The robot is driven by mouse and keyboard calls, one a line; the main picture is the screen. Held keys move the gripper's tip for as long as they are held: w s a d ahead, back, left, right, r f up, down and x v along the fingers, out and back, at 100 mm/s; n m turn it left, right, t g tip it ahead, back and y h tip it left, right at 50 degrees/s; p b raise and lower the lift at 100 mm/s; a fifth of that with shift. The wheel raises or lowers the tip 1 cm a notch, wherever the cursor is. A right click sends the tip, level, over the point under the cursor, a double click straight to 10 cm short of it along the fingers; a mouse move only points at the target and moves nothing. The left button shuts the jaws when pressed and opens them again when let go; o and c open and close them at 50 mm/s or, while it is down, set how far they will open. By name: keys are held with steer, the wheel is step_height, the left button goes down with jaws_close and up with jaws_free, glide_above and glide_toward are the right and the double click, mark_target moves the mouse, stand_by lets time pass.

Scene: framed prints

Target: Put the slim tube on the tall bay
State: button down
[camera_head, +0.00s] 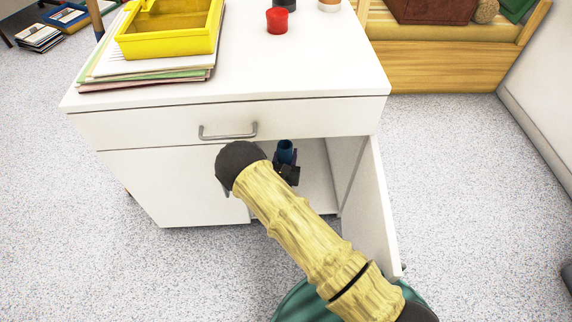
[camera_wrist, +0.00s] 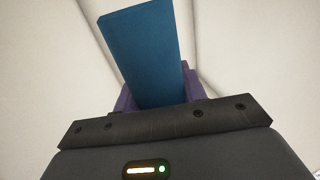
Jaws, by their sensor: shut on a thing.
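The slim tube is blue; its top end (camera_head: 285,148) shows in the head view at the opening of the white cabinet's lower compartment. In the wrist view the tube (camera_wrist: 148,58) stands out from between purple fingers. My gripper (camera_head: 287,168) is shut on the tube, just in front of or inside the opening; I cannot tell how deep. It also shows in the wrist view (camera_wrist: 158,92). The compartment (camera_head: 318,178), which looks like the tall bay, is open below the drawer. My arm hides part of it and its floor. The tube's lower end is hidden.
The cabinet door (camera_head: 373,215) stands open on the right of the compartment. A closed drawer with a metal handle (camera_head: 228,131) is above. A yellow tray (camera_head: 168,42) on papers and a red cup (camera_head: 277,21) are on top.

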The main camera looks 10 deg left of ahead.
steer(key=shift+w, duration=0.15)
step_height(320, 180, down, 4)
steer(key=shift+a+r+b, duration=0.15)
steer(key=shift+r+b, duration=0.05)
steer(key=shift+b, duration=1)
steer(key=shift+f, duration=0.2)
steer(key=c, duration=0.8)
jaws_free()
steer(key=shift+d, duration=0.2)
steer(key=shift+r, duration=0.1)
